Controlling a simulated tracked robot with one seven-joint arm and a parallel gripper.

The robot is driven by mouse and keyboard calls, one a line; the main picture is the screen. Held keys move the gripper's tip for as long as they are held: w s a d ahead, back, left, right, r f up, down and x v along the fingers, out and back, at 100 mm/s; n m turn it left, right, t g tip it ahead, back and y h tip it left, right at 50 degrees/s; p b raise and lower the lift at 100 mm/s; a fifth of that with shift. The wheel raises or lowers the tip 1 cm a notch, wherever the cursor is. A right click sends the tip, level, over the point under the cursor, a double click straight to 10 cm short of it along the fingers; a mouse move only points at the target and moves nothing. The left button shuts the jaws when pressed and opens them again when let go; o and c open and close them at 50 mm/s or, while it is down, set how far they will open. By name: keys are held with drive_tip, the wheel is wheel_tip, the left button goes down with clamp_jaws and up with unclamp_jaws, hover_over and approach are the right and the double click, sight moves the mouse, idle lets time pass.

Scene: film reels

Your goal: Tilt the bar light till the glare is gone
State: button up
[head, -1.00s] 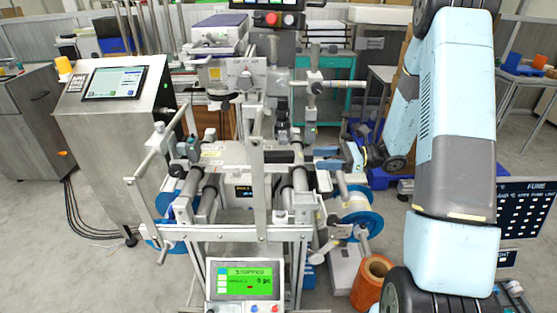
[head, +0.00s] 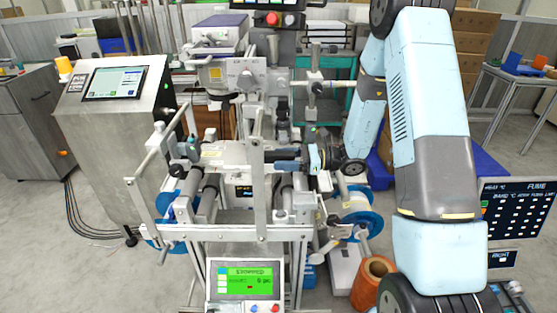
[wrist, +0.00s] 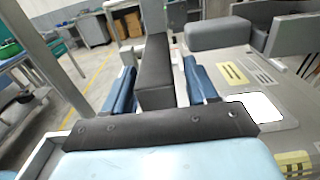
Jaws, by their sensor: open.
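The bar light, a dark grey bar (wrist: 155,70), runs lengthwise between my gripper's two blue fingers in the wrist view. My gripper (wrist: 160,78) is open around it, with a visible gap on the right; I cannot tell whether the left finger touches. In the head view my gripper (head: 274,158) reaches in from the right, low over the machine's middle deck, and mostly hides the bar. A bright white patch (wrist: 258,108) lies on the grey plate right of the bar in the wrist view; I cannot tell whether it is glare or a label.
The machine frame's upright bar (head: 257,190) stands in front of the deck. A cross rod with a clamp (head: 314,87) sits above my gripper. A green screen reading STOPPED (head: 246,281) is at the front, and an orange roll (head: 372,281) stands at lower right.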

drive_tip(key=shift+a, duration=0.75)
drive_tip(key=c, duration=1)
drive_tip(key=shift+o, duration=0.2)
drive_tip(key=shift+w+d+n, duration=0.1)
drive_tip(key=shift+n, duration=0.2)
drive_tip(key=shift+w+n, duration=0.15)
drive_tip(key=shift+n, duration=2.65)
drive_tip(key=o, duration=1)
drive_tip(key=shift+c, duration=0.2)
